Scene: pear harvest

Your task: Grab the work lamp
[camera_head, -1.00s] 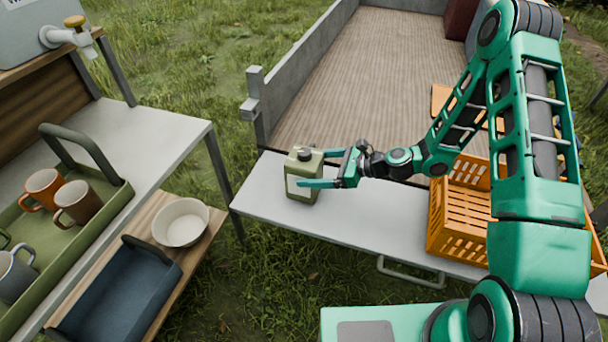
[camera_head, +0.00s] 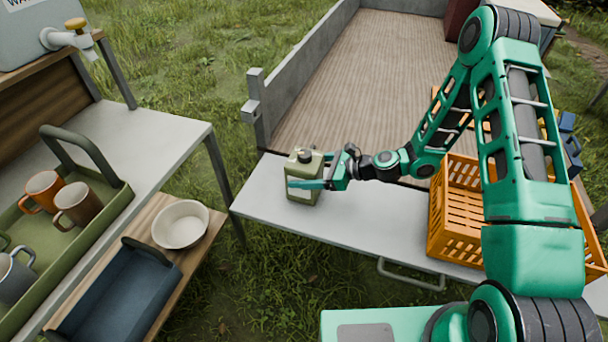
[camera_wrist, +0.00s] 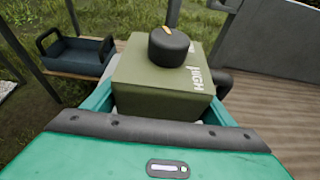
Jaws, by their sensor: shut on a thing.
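An olive-green, box-shaped lamp body (camera_head: 303,168) with a dark knob on top and a pale front panel stands upright at the left end of the grey tailgate. It fits the work lamp, though I cannot read its full label. My gripper (camera_head: 312,183) reaches it from the right and is shut on it, one finger on each side. In the wrist view the green body (camera_wrist: 165,85) sits between my fingers, with its black knob (camera_wrist: 170,45) and white lettering on top. Its underside is hidden, so I cannot tell whether it has left the surface.
An orange crate (camera_head: 455,220) stands on the tailgate (camera_head: 350,225) to the right. The trailer bed (camera_head: 370,70) lies behind. At left, a table (camera_head: 150,135) holds a green tray (camera_head: 107,208) with mugs; a lower shelf has a white bowl (camera_head: 181,224) and blue tray (camera_head: 120,290).

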